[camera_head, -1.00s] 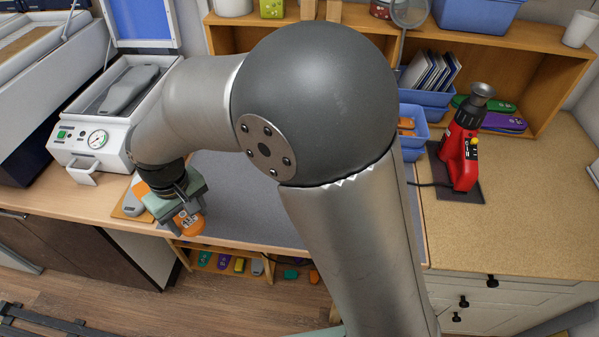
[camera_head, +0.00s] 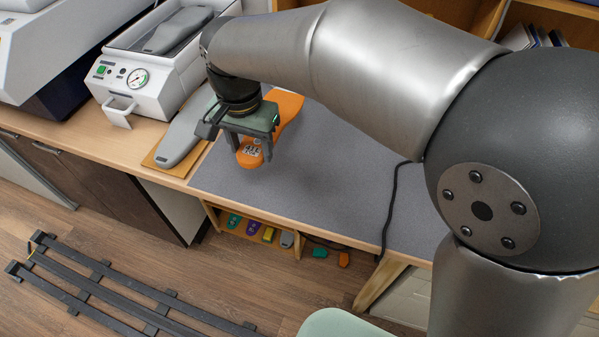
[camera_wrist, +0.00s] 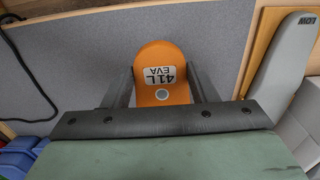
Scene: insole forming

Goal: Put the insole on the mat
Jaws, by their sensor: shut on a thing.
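An orange insole (camera_head: 287,108) is held in my gripper (camera_head: 250,150), which is shut on it across its width. In the wrist view the insole (camera_wrist: 161,60) shows a white label reading "41 L EVA" between the two fingers of my gripper (camera_wrist: 160,88). The grey mat (camera_head: 330,180) covers the bench top. It lies under the insole, and in the wrist view the mat (camera_wrist: 90,60) fills the background. The insole is over the mat's left part. I cannot tell whether it touches the mat.
A grey form (camera_head: 184,138) marked "LOW" in the wrist view (camera_wrist: 283,70) lies on a wooden board left of the mat. A white press with a gauge (camera_head: 137,78) stands behind it. A black cable (camera_head: 391,205) crosses the mat, whose middle is otherwise clear.

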